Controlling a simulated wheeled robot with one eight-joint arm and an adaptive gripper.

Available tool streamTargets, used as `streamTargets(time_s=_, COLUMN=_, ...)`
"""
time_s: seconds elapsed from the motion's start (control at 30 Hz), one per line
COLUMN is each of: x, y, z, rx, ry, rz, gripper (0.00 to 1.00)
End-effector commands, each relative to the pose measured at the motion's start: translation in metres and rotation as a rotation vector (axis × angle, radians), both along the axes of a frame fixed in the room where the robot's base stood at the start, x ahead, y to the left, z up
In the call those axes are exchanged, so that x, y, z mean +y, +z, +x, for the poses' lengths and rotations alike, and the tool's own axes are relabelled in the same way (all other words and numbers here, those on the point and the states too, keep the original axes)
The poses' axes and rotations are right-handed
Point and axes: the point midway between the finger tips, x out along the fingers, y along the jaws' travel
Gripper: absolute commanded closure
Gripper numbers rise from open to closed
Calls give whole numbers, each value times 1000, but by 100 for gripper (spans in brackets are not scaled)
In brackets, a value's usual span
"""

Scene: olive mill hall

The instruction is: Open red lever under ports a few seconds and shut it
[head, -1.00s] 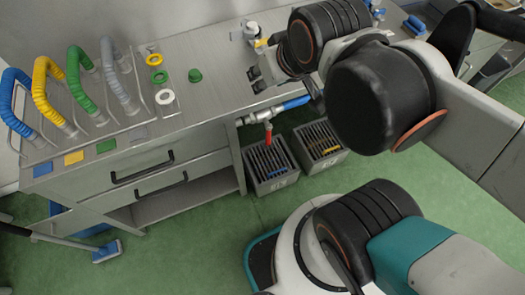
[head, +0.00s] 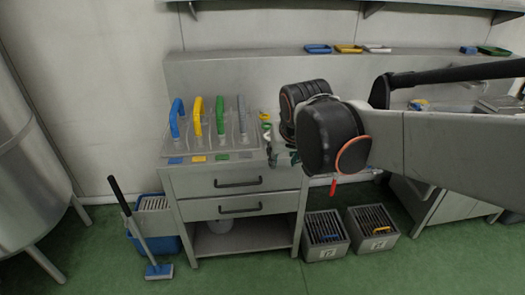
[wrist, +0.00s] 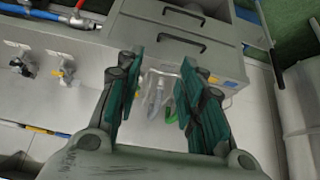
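The red lever (head: 333,187) hangs below the counter's front edge, right of the drawer cabinet, in the head view. In the wrist view the lever (wrist: 77,20) is at the upper left, on a pipe with a blue part (wrist: 42,14). Two metal port fittings (wrist: 64,70) (wrist: 22,66) show near it at the left. My gripper (wrist: 163,92) is open, with nothing between its green fingers, and is apart from the lever. In the head view my arm's dark wrist hides most of the gripper and the ports.
The steel drawer cabinet (head: 238,196) stands left of the lever. Two grey slotted crates (head: 325,235) (head: 373,228) sit on the floor below the lever. The green floor in front is clear.

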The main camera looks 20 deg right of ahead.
Motion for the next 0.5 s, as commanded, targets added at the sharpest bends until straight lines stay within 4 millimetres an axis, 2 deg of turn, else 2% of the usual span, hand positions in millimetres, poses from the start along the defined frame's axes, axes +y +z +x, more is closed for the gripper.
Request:
streamTargets(time_s=0.03, x=-26, y=-5, z=24, rx=5, ry=-51, rz=0, gripper=65)
streamTargets(time_s=0.2, x=-70, y=-34, z=70, rx=29, ry=-136, rz=12, gripper=65)
streamTargets(time_s=0.37, x=-118, y=-71, z=108, rx=51, ry=-214, rz=23, gripper=65)
streamTargets(time_s=0.5, x=-164, y=-111, z=136, rx=68, ry=-283, rz=35, gripper=65)
